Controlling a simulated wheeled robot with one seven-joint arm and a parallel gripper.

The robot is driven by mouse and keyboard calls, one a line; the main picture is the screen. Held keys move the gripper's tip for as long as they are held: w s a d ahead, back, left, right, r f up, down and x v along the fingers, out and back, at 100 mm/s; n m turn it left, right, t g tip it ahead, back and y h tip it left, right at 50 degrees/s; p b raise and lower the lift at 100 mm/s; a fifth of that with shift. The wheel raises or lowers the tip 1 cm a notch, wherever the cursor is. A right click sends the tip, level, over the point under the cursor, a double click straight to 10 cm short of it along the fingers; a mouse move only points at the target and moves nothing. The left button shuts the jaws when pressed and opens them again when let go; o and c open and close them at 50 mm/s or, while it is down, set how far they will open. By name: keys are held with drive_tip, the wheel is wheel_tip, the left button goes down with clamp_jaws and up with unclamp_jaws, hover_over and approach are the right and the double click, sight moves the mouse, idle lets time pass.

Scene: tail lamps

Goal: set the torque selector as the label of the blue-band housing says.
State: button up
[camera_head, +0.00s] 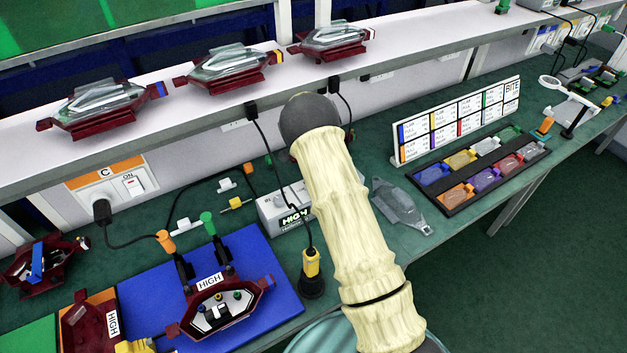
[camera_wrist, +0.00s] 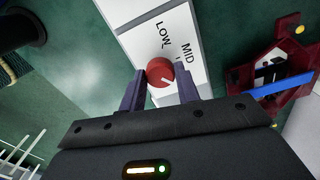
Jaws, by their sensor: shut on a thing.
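The torque selector is a red round knob (camera_wrist: 160,72) on a white box (camera_wrist: 140,15) printed LOW and MID. A third mark beside my jaw is mostly hidden. A pale line on the knob points down and right in the wrist view. My gripper (camera_wrist: 160,88) is shut on the knob, one jaw on each side. A dark red housing (camera_head: 222,308) on the blue mat has a HIGH label and a bluish end tab.
Another HIGH-labelled red housing (camera_head: 90,325) sits on an orange mat at lower left. A housing with a blue bar (camera_head: 37,262) lies at far left. Three clear-topped housings line the shelf. A colour-coded chart (camera_head: 460,118) and parts tray (camera_head: 485,170) stand right.

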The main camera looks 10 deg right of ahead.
drive_tip(key=shift+w+r+m, duration=0.1)
drive_tip(key=shift+m, duration=0.8)
drive_tip(key=o, duration=1)
wheel_tip(320, 180, up, 17)
drive_tip(key=shift+r+b, duration=0.15)
drive_tip(key=shift+b, duration=1.05)
